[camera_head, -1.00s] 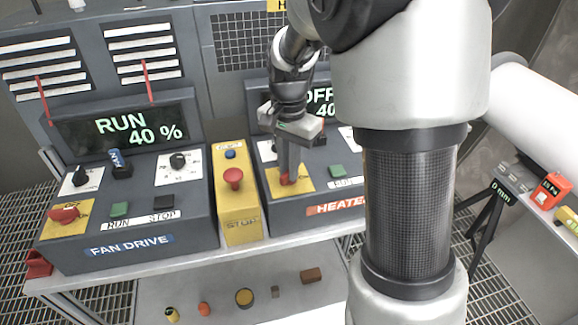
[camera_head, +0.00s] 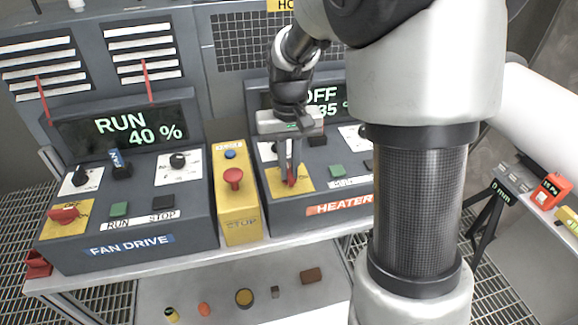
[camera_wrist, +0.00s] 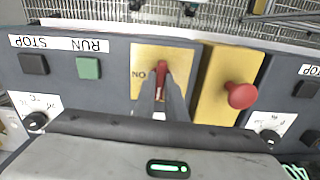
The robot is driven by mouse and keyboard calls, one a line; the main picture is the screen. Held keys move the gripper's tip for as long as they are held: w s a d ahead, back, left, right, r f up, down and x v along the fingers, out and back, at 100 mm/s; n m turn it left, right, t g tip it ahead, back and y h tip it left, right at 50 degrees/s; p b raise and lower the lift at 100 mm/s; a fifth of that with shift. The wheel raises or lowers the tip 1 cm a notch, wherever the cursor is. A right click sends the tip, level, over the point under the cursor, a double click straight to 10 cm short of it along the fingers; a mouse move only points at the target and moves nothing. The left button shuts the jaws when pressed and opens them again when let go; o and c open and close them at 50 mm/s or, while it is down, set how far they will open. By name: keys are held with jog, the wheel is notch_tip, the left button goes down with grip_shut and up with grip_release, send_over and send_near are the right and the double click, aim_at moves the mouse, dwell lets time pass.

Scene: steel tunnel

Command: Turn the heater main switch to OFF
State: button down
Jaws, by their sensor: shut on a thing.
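The heater main switch is a red handle (camera_head: 291,178) on a yellow plate (camera_head: 275,184) at the left of the heater panel (camera_head: 318,222). My gripper (camera_head: 291,182) reaches down onto it, with its fingers closed around the handle. In the wrist view the red handle (camera_wrist: 162,70) shows between my fingertips (camera_wrist: 162,90), pointing up the picture. An upside-down ON mark (camera_wrist: 137,74) shows to its left. The fingers cover part of the handle and plate. The heater display (camera_head: 325,102) reads OFF above a partly hidden 35.
A yellow stop box (camera_head: 238,205) with a red mushroom button (camera_head: 233,178) stands just left of the heater panel. The fan drive panel (camera_head: 130,225) is farther left; its display (camera_head: 125,130) reads RUN 40 %. A green button (camera_head: 337,171) is close at the right.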

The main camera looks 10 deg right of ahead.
aim_at(289, 171)
jog(key=shift+n, duration=0.4)
jog(key=c, duration=1.8)
grip_release()
notch_tip(289, 171, up, 18)
jog(key=shift+f+p, duration=0.25)
jog(key=shift+p, duration=0.2)
jog(key=s+f+t, duration=0.2)
jog(key=s+t, duration=0.3)
jog(key=s, duration=1.3)
jog(key=shift+s+f+t+p, duration=0.15)
jog(key=shift+s+t+p, duration=0.15)
jog(key=shift+p, duration=0.1)
